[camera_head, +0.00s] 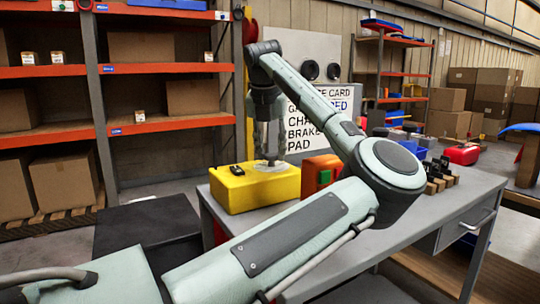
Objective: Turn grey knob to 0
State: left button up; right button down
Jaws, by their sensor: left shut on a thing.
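A yellow box (238,193) stands on the left end of the grey table. A light grey round knob (272,166) sits on its top, partly hidden by my fingers. My left gripper (268,156) points straight down over the box from above and is shut on the grey knob. A small black switch (237,170) is on the box top, left of the knob. I cannot read any marks or the knob's setting. My right gripper is not in view.
An orange box with a green button (322,173) stands right of the yellow box. Black switches on wooden blocks (440,175) stand farther right on the grey table (400,234). A white sign (322,120) is behind. Orange shelves (50,138) stand at left.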

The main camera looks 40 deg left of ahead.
pick_arm(q)
jog(key=shift+d+n+g, duration=0.15)
jog(key=shift+n+g, duration=0.15)
jog(key=shift+n, duration=0.6)
jog(key=n+y, duration=0.1)
jog(key=n, duration=0.1)
jog(key=shift+w+r+n+g+p, duration=0.1)
jog(key=shift+w+n+g+p, duration=0.05)
jog(key=shift+n+g+p, duration=0.2)
jog(key=shift+w+n+g+y+p, duration=0.1)
jog(key=shift+n+g+y+p, duration=0.4)
jog(key=shift+n, duration=1.35)
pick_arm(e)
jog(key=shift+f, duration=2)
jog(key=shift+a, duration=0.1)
pick_arm(q)
jog(key=o, duration=1.1)
jog(key=shift+d, duration=0.1)
jog(key=shift+o, duration=0.2)
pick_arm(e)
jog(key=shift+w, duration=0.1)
